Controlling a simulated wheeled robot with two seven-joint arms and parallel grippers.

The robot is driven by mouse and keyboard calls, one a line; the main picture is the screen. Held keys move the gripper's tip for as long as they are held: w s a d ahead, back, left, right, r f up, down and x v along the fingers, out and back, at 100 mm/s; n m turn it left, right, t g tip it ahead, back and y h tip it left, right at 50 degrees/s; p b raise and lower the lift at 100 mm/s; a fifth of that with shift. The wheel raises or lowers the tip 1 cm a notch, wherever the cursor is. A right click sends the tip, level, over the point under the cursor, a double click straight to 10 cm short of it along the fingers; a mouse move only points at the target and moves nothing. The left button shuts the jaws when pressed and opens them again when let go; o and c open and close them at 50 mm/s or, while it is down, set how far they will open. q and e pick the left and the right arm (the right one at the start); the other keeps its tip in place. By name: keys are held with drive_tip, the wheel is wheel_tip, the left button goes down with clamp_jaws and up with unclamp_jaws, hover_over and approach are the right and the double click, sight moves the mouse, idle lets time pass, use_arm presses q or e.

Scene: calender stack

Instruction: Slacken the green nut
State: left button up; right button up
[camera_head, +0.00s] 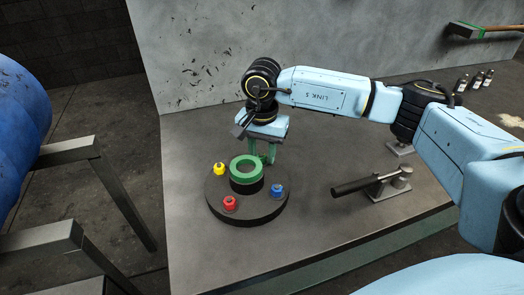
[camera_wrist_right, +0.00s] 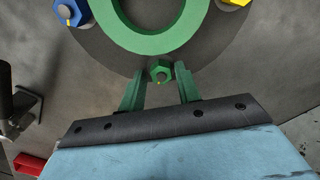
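The green nut (camera_wrist_right: 160,70) sits on the rim of a dark round base (camera_head: 250,211), beside a thick green ring (camera_head: 234,166). In the wrist view, the nut lies between the tips of my right gripper (camera_wrist_right: 159,72), with a visible gap on each side. The fingers are open and green. In the head view, my right gripper (camera_head: 263,152) points down at the far side of the base, and I cannot make out the green nut there. My left gripper is not in view.
The base also carries a yellow nut (camera_head: 219,169), a red nut (camera_head: 229,203) and a blue nut (camera_head: 277,190). A black-handled metal device (camera_head: 372,184) stands on the table to the right. Several small bottles (camera_head: 474,80) stand at the back right. The table's front is clear.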

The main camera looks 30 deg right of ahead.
sight(261, 156)
drive_tip(key=shift+o, duration=0.8)
drive_tip(key=shift+f, duration=0.1)
drive_tip(key=shift+a, duration=0.15)
drive_tip(key=shift+r, duration=0.3)
use_arm(q)
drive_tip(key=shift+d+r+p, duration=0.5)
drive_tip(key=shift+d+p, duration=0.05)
drive_tip(key=shift+p, duration=0.15)
use_arm(e)
wheel_tip(261, 156, up, 13)
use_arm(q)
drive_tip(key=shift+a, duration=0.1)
